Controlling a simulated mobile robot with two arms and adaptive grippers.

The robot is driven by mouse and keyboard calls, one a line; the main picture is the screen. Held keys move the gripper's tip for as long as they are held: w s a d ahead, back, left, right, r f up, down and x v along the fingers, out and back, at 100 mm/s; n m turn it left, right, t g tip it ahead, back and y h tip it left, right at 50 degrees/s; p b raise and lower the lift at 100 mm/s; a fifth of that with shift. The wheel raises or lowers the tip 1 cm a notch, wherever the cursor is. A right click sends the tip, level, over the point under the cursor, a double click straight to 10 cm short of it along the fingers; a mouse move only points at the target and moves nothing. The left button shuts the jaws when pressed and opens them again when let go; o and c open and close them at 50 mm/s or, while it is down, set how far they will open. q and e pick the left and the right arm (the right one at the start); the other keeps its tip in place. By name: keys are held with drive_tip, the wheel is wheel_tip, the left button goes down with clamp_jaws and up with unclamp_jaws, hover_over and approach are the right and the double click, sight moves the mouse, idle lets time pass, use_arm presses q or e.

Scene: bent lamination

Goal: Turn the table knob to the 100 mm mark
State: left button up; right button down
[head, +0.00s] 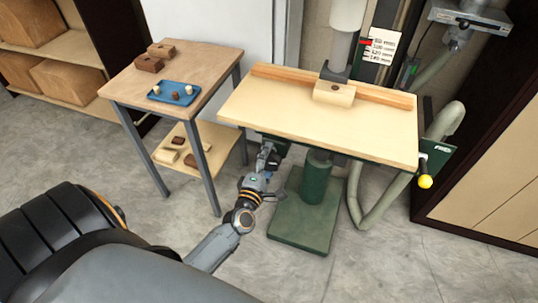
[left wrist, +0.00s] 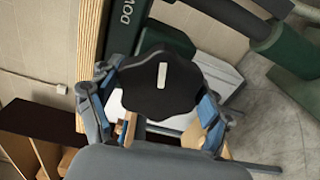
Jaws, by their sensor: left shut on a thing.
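The table knob (left wrist: 162,98) is black and lobed with a white line on its face, and it fills the middle of the left wrist view. My left gripper (left wrist: 158,108) has its blue-padded fingers on both sides of the knob, shut on it. In the head view my left gripper (head: 268,157) is under the front left edge of the drill press table (head: 310,118), where the knob is hidden. The scale card (head: 380,47) with mm marks is behind the table. A red pointer (head: 367,42) sits near its upper marks; the exact reading is too small to tell. My right gripper is out of view.
A side table (head: 205,62) with a blue tray (head: 186,88) and wooden blocks (head: 150,64) stands at the left. The green base (head: 300,228) is below the table. A yellow ball handle (head: 425,181) hangs at the right. The floor in front is clear.

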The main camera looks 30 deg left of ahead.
use_arm(q)
drive_tip(key=m+p, duration=0.1)
drive_tip(key=m, duration=0.1)
drive_tip(key=r+m, duration=0.1)
drive_tip(key=m, duration=0.1)
drive_tip(key=m+p, duration=0.1)
drive_tip(key=m, duration=0.1)
drive_tip(key=shift+w+a+r+p, duration=0.2)
drive_tip(key=shift+w+a+p, duration=0.05)
drive_tip(key=shift+p, duration=0.05)
drive_tip(key=m+p, duration=0.1)
drive_tip(key=m, duration=0.2)
drive_tip(key=shift+m, duration=0.4)
drive_tip(key=shift+f+m, duration=0.1)
drive_tip(key=shift+m, duration=0.5)
drive_tip(key=shift+d+p, duration=0.1)
drive_tip(key=shift+p, duration=0.2)
drive_tip(key=o, duration=1.1)
drive_tip(key=shift+d+f, duration=0.1)
drive_tip(key=shift+s+d, duration=0.15)
drive_tip(key=shift+d, duration=0.05)
drive_tip(key=shift+f, duration=0.1)
drive_tip(key=shift+s+a, duration=0.1)
